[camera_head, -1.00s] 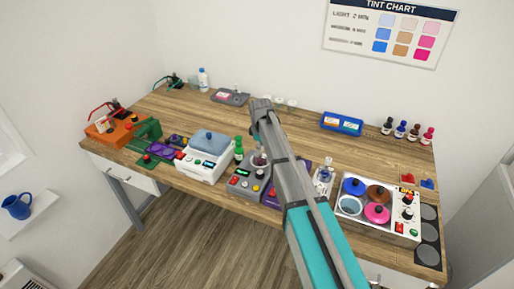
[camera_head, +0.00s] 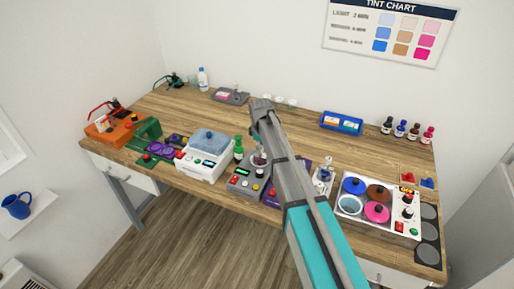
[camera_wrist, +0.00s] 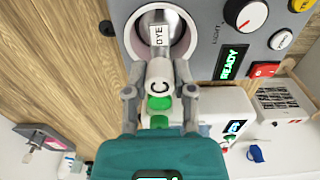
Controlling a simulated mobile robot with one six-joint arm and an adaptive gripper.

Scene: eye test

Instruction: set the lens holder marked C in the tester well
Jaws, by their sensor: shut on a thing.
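The lens holder marked C (camera_wrist: 157,88) is a pale grey piece with a black C on its end. In the wrist view, my gripper (camera_wrist: 159,74) is shut on it, one finger at each side. The grey tester (camera_head: 246,184) stands near the table's front, left of my arm. Its round well (camera_wrist: 183,28) has a pale pinkish rim and a shiny inside, just beyond the holder. I cannot tell how deep the holder sits. In the head view my arm mostly hides the gripper.
The tester's READY display (camera_wrist: 232,62), dial (camera_wrist: 246,13) and red button (camera_wrist: 264,70) lie right of the well. A white machine with a blue lid (camera_head: 208,143) and a green bottle (camera_head: 239,148) stand left of the tester. A dye-pot unit (camera_head: 378,222) is at right.

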